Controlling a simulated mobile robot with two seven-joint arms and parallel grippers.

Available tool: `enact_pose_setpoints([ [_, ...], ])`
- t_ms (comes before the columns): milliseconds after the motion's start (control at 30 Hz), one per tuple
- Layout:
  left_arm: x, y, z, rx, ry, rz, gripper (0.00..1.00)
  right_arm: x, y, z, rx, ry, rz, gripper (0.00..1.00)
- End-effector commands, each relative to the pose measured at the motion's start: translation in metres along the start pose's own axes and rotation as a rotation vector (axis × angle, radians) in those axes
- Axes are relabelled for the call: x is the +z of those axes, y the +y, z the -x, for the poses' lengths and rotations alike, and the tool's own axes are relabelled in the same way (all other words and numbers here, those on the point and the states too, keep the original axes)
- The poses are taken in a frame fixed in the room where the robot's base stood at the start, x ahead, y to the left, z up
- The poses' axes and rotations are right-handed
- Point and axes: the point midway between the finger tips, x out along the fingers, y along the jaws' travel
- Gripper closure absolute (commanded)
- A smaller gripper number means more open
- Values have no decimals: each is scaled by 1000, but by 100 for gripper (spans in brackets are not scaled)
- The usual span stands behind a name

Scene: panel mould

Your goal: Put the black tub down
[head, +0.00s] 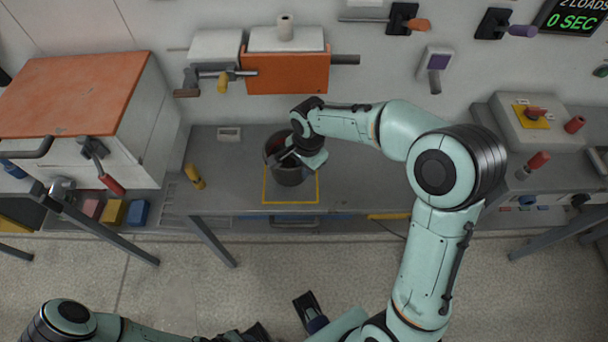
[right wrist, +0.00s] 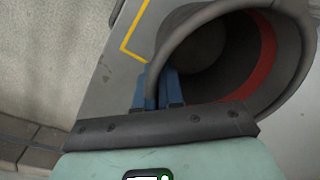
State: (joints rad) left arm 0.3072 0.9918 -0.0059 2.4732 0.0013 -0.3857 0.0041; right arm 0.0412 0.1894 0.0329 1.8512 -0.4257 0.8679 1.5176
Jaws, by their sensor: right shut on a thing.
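The black tub (head: 291,176) is a dark round pot with a red band inside. In the head view it is upright over the yellow square outline (head: 292,202) on the grey table, overlapping its back part. I cannot tell whether its base touches the table. My right gripper (head: 290,153) is shut on the tub's rim. In the right wrist view its blue fingers (right wrist: 160,90) pinch the wall of the tub (right wrist: 215,50), one inside and one outside. My left arm is low in the head view; its gripper (head: 312,312) is small and dark, its jaws unclear.
The grey table (head: 350,180) is clear right of the tub. A yellow-handled tool (head: 194,177) stands at its left end and a small pale block (head: 229,134) lies at the back. An orange-fronted wall unit (head: 286,73) is behind; an orange-topped cabinet (head: 75,90) is left.

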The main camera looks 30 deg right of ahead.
Motion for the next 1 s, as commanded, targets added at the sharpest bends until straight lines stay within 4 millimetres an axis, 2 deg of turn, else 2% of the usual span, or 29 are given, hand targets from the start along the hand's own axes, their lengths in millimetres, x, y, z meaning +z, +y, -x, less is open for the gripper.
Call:
enact_pose_setpoints([
  [133, 0, -1, -3, 0, -1, 0, 57, 0, 3, -24, 5, -1, 2, 100],
  [267, 0, -2, -4, 0, -1, 0, 57, 0, 4, -38, 2, -1, 0, 100],
  [667, 0, -3, -7, -1, -2, 1, 57, 0, 4, -43, 0, 0, 1, 100],
  [767, 0, -2, -7, -1, -1, 1, 57, 0, 4, -43, 2, 0, 1, 70],
  [800, 0, -2, -7, -1, -1, 1, 57, 0, 4, -43, 2, 0, 1, 67],
  [1000, 0, -2, -7, 0, -1, 1, 57, 0, 4, -43, 1, 0, 1, 67],
])
